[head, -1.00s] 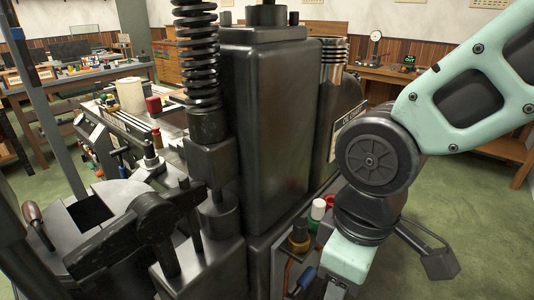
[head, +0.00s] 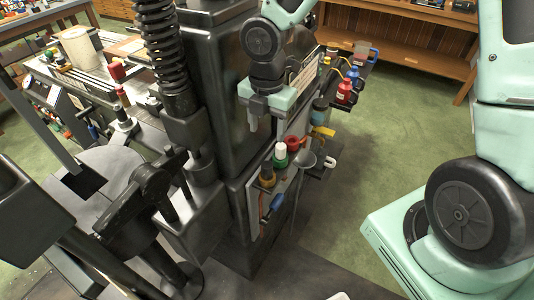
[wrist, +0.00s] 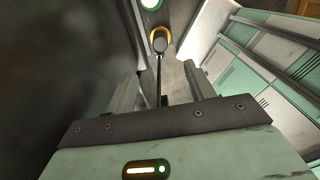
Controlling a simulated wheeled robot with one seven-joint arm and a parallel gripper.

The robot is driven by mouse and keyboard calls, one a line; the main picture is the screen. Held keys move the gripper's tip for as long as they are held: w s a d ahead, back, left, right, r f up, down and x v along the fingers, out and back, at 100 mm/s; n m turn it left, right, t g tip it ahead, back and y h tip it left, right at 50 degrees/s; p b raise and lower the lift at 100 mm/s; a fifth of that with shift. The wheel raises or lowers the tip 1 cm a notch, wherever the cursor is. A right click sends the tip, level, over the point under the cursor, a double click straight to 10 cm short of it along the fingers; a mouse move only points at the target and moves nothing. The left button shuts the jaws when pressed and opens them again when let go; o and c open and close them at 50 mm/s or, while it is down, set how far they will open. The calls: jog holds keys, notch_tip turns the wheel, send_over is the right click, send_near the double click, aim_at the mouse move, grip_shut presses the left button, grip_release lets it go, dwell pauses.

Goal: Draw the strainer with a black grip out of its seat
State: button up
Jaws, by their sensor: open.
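In the wrist view, a slim dark handle with a thicker black end runs between my finger lines. In the head view, a grey round head on a long thin stem, probably the same strainer (head: 307,158), shows at the edge of the tool rack. My gripper (wrist: 160,80) is open and empty, pointing down. In the head view my gripper (head: 254,122) is above and left of that grey head. How the strainer sits in its seat is unclear.
The tall dark machine column (head: 215,80) stands close left of my gripper. A white-capped green item (head: 281,153), a red cap (head: 293,143), a brass collar (head: 267,178) and a blue handle (head: 272,206) crowd the rack. Red bottles (head: 344,92) stand behind.

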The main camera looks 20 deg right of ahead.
aim_at(267, 165)
notch_tip(267, 165, down, 14)
jog(key=shift+f+b, duration=0.1)
jog(key=shift+b, duration=0.55)
grip_shut()
